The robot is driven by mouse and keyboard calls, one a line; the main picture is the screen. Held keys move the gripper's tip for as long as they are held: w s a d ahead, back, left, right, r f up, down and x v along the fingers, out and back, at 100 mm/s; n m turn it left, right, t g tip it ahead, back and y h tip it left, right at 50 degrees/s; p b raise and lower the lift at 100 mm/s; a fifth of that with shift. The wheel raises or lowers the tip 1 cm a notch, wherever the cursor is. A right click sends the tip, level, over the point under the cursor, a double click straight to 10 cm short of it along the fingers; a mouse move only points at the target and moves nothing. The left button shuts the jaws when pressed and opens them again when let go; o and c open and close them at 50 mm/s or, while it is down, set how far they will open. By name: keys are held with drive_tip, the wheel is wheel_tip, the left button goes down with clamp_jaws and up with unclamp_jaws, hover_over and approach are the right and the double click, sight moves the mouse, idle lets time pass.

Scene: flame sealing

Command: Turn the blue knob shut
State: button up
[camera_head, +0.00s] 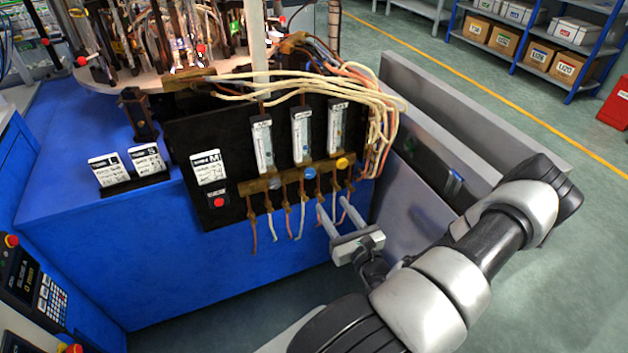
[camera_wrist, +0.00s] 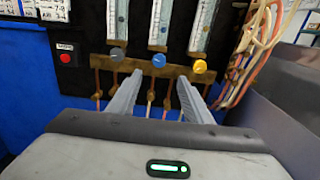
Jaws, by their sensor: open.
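The blue knob (camera_head: 309,173) is the middle of three knobs on a brass manifold bar (camera_head: 262,185) on the black panel. A grey knob (camera_head: 275,183) is to its left and a yellow knob (camera_head: 342,162) to its right. In the wrist view the blue knob (camera_wrist: 158,60) shows just above and between my fingers, with the grey knob (camera_wrist: 117,54) and yellow knob (camera_wrist: 199,66) near either fingertip. My gripper (camera_head: 331,205) is open and empty, below the knobs and in front of the hanging hoses. The fingers (camera_wrist: 157,84) look apart from the blue knob.
Flow meter tubes (camera_head: 302,135) stand above the knobs. Pale and orange hoses (camera_head: 375,105) bundle at the panel's right, and short hoses hang below the bar. A red button (camera_head: 218,202) is at the panel's left. A grey barrier (camera_head: 480,105) stands to the right.

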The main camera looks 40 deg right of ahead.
sight(311, 174)
drive_tip(key=b+x, duration=0.2)
drive_tip(key=x, duration=1.1)
drive_tip(key=shift+w, duration=0.3)
drive_tip(key=shift+a, duration=0.1)
drive_tip(key=shift+c, duration=0.5)
drive_tip(key=c, duration=1)
drive_tip(key=shift+o, duration=0.2)
